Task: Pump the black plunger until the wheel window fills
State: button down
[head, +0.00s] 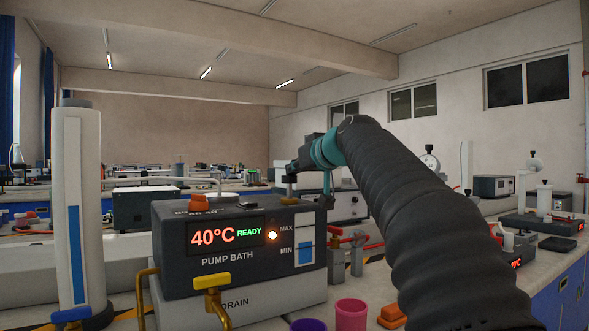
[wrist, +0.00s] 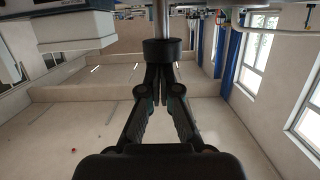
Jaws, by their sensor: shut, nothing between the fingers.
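The black plunger shows in the wrist view as a dark round knob (wrist: 161,52) on a bright metal rod (wrist: 160,15). My gripper (wrist: 160,70) is shut and empty, its fingertips together against the knob's end face or very close to it; I cannot tell contact for certain. In the head view my gripper is over the rear of the pump bath (head: 240,255), largely hidden by its own wrist. The bath's display reads 40°C READY. Its front window (head: 305,239), marked MAX and MIN, shows blue in part. I cannot tell which window is the wheel window.
A white column (head: 88,150) with a blue-filled strip stands at the left. A yellow DRAIN tap (head: 212,282) juts out in front. Pink (head: 351,313) and purple (head: 308,325) cups stand at the front edge. Red-handled valves (head: 345,240) stand right of the bath.

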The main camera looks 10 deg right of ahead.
notch_tip(320, 180, down, 3)
jog(key=shift+r+b, duration=0.15)
jog(key=shift+b, duration=0.8)
jog(key=shift+r+p, duration=0.6)
jog(key=shift+p, duration=0.05)
notch_tip(320, 180, up, 4)
jog(key=p, duration=0.3)
jog(key=shift+f, duration=0.2)
jog(key=b+v, duration=0.2)
jog(key=v, duration=0.8)
jog(key=shift+f, duration=0.2)
